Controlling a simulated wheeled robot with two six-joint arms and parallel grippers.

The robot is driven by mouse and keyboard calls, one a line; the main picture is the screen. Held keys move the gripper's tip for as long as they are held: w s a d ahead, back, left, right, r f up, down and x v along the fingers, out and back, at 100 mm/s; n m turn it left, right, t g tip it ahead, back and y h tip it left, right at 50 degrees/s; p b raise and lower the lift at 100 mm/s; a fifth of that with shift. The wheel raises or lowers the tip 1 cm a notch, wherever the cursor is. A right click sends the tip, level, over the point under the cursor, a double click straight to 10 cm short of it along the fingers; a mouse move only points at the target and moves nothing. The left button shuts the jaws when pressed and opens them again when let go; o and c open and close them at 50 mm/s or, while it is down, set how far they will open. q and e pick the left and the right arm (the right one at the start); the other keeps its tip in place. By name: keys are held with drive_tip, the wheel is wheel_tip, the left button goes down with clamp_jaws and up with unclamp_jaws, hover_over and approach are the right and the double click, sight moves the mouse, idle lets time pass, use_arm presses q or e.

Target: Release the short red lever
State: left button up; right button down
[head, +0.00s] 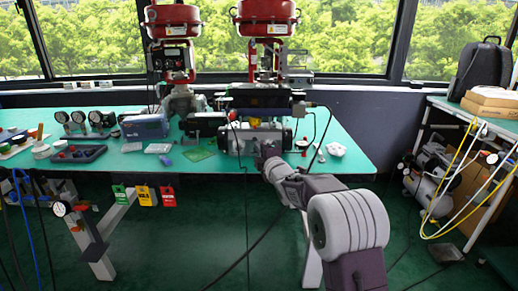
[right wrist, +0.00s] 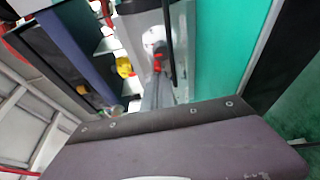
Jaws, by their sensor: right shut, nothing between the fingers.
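A small red part (right wrist: 158,50), which looks like the short red lever, sits on a pale metal block in the right wrist view, beside a dark upright rod or cable. In the head view I cannot pick it out clearly; my right gripper and arm are close in front of that equipment. My right gripper (head: 267,151) is at the front of the valve equipment, at the table's near edge. It is shut and empty. In the right wrist view its narrow grey tip (right wrist: 158,92) points toward the red part; I cannot tell if they touch. My left gripper is not in view.
A yellow knob (head: 254,122) sits on the equipment and shows in the right wrist view (right wrist: 124,67). Two red-topped valve actuators (head: 268,12) (head: 172,20) stand behind. A blue box (head: 145,126), gauges and cables are on the green table (head: 120,163). A white lump (head: 336,149) lies right.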

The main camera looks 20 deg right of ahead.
drive_tip(key=shift+d+r+n+g, duration=0.1)
drive_tip(key=shift+r+n+g, duration=0.15)
drive_tip(key=shift+n, duration=0.55)
drive_tip(key=shift+n+g, duration=0.25)
drive_tip(key=shift+n, duration=0.25)
drive_tip(key=n, duration=0.1)
drive_tip(key=n+g+h+b, duration=0.1)
drive_tip(key=shift+d+r+n, duration=0.15)
drive_tip(key=shift+r+n, duration=0.05)
drive_tip(key=shift+n, duration=0.1)
drive_tip(key=shift+r+n+g+b, duration=0.3)
drive_tip(key=shift+n+b, duration=0.05)
drive_tip(key=shift+n, duration=0.45)
drive_tip(key=shift+s, duration=0.1)
